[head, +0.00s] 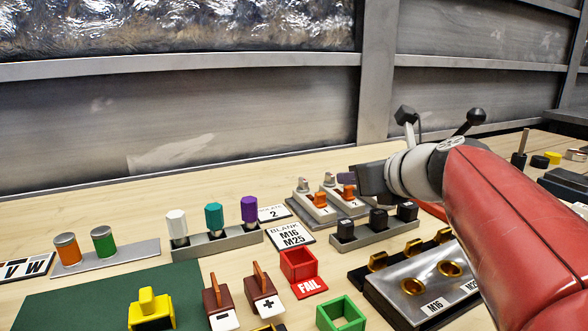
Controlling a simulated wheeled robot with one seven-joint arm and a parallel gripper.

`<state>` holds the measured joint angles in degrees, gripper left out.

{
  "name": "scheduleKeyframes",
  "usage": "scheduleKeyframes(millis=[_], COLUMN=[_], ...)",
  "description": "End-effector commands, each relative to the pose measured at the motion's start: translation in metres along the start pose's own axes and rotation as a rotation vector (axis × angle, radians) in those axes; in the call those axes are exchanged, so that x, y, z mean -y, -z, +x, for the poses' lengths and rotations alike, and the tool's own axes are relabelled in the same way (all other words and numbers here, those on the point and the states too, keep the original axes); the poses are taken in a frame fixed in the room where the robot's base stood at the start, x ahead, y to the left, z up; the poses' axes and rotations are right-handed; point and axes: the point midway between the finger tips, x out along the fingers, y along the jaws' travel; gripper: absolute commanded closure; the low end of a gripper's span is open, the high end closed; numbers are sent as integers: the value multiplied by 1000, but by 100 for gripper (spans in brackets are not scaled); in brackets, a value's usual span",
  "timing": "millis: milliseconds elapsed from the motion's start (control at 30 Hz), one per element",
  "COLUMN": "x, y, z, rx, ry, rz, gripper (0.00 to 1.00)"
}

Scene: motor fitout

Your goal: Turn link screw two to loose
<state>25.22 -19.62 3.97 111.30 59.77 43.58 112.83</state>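A grey block (300,218) near the back of the table bears two orange pieces on pale plates that seem numbered 1 and 2. The left orange piece (320,200) stands clear of my gripper. The right orange piece (347,193), by the plate that seems marked 2, is probably link screw two. My gripper (362,184) reaches in from the right, its dark end right beside this piece. Whether they touch, and whether the fingers are open, I cannot tell. The gripper hides part of the block's right side.
A rack with white, teal and purple knobs (249,209) stands left of the block. A row of dark cubes (378,219) sits just in front of it. Nearer are a red FAIL bin (299,265), a green bin (341,315) and a metal M16 plate (400,295). Bare table lies behind.

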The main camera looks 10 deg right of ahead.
Motion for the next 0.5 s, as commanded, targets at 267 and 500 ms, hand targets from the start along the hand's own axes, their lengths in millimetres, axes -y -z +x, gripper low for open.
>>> scheduleKeyframes(millis=[267,500], x=[0,0], y=[1,0], z=[42,70], rx=[-2,-1], ry=[-3,-1], rz=[1,0], gripper=[68,68])
